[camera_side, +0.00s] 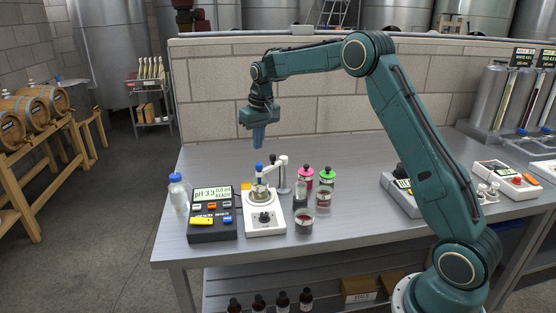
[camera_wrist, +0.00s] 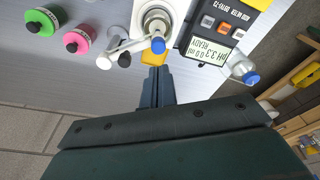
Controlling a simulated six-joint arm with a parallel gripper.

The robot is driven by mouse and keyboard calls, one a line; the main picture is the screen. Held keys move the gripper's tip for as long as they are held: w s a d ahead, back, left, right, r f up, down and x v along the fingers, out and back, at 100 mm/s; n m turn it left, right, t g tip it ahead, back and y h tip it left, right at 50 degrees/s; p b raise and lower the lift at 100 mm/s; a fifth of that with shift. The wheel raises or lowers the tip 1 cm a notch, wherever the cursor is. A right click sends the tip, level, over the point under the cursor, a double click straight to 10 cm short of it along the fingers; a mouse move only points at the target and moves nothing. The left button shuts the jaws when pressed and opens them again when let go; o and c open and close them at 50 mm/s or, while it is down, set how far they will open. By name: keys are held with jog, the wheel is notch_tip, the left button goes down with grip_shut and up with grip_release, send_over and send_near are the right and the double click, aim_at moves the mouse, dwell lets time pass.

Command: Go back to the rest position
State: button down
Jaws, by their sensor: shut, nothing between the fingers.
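My gripper (camera_side: 258,139) is shut and empty. It points down and hangs in the air above the back left part of the steel table (camera_side: 340,160), clear of everything on it. In the wrist view its closed blue fingers (camera_wrist: 157,75) show below the stirrer with the white post. Below it in the side view stand the pH meter (camera_side: 212,214), its screen reading about 3.3, and the white stirrer (camera_side: 264,217) with a small vessel on top. A blue-capped probe (camera_side: 259,167) stands at that vessel.
A blue-capped bottle (camera_side: 178,192) stands left of the meter. A brick wall (camera_side: 340,95) rises behind the table. More instruments (camera_side: 505,179) stand at the right.

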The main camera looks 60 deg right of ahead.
jog(key=shift+r, duration=0.55)
jog(key=s+a+r+n+t, duration=0.1)
jog(key=s+a+r, duration=0.45)
jog(key=s, duration=0.25)
jog(key=s+a+r+t, duration=0.1)
jog(key=s+a+r, duration=0.45)
jog(key=s, duration=0.35)
jog(key=s+a+f+n+t, duration=0.1)
jog(key=s+a, duration=0.1)
jog(key=s, duration=0.8)
jog(key=s+a+f+n, duration=0.1)
jog(key=s+a+f, duration=0.1)
jog(key=s, duration=0.9)
jog(key=shift+a+f+t, duration=0.25)
jog(key=shift+a+t, duration=0.15)
jog(key=shift+a, duration=0.2)
